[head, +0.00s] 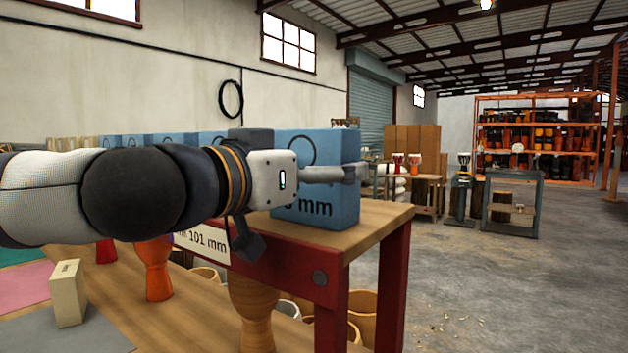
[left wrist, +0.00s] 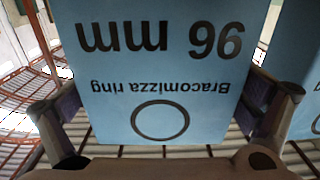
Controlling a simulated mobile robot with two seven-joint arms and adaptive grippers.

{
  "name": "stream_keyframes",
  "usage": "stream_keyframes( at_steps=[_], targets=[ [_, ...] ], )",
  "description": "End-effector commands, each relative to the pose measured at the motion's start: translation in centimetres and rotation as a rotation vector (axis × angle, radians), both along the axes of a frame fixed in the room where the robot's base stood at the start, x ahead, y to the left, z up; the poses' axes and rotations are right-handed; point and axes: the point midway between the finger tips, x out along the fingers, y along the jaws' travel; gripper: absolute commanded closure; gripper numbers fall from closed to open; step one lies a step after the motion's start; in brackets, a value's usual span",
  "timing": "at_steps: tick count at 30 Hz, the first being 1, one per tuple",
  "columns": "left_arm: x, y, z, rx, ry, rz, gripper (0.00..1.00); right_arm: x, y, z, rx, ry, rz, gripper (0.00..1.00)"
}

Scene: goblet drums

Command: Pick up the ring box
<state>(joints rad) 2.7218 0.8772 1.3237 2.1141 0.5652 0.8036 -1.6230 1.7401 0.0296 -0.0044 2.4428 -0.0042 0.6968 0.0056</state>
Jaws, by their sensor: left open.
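A blue ring box (head: 318,205) stands upright on a raised wooden shelf with a red frame. In the left wrist view the ring box (left wrist: 155,75) fills the middle, its upside-down print reading "96 mm" and "Bracomizza ring" above a dark circle. My left gripper (head: 335,174) is open beside the box, with one finger along the near side and the other hidden in the head view. In the left wrist view the fingers of my left gripper (left wrist: 162,110) stand on either side of the box. I cannot tell whether they touch it. My right gripper is not in view.
More blue boxes (head: 165,140) stand in a row to the left; one neighbour (left wrist: 303,85) shows close at the right of the wrist view. The shelf (head: 385,215) has a "101 mm" label in front. Drums and a small beige block (head: 68,292) stand below. Right floor is open.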

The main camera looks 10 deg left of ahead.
Motion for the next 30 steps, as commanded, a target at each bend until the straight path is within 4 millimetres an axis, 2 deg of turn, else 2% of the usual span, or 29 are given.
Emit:
stream_keyframes(
  at_steps=[4, 9, 10, 17, 20, 24, 27, 30],
  targets=[
    [-0.1, 0.0, 0.1, 0.001, -0.001, -0.001, 0.0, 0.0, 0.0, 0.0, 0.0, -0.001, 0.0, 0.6],
    [-0.1, 0.0, 0.1, 0.001, -0.001, -0.001, 0.39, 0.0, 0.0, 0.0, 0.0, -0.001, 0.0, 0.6],
    [-0.1, 0.0, 0.1, 0.001, -0.001, -0.001, 0.41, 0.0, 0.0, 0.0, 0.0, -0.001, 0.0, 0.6],
    [-0.1, 0.0, 0.3, 0.001, -0.004, -0.001, 0.41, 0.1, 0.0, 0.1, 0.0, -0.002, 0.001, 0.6],
    [-0.3, 0.0, 2.1, 0.002, -0.009, -0.001, 0.41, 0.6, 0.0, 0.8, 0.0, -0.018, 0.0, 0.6],
    [-0.6, 0.0, 6.5, 0.002, -0.02, 0.001, 0.41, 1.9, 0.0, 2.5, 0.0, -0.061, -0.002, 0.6],
    [-0.6, 0.0, 8.9, 0.002, -0.02, 0.0, 0.41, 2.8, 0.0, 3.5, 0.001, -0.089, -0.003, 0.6],
    [-0.5, 0.0, 10.3, 0.001, -0.014, 0.0, 0.41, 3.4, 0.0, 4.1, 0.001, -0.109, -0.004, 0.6]
  ],
)
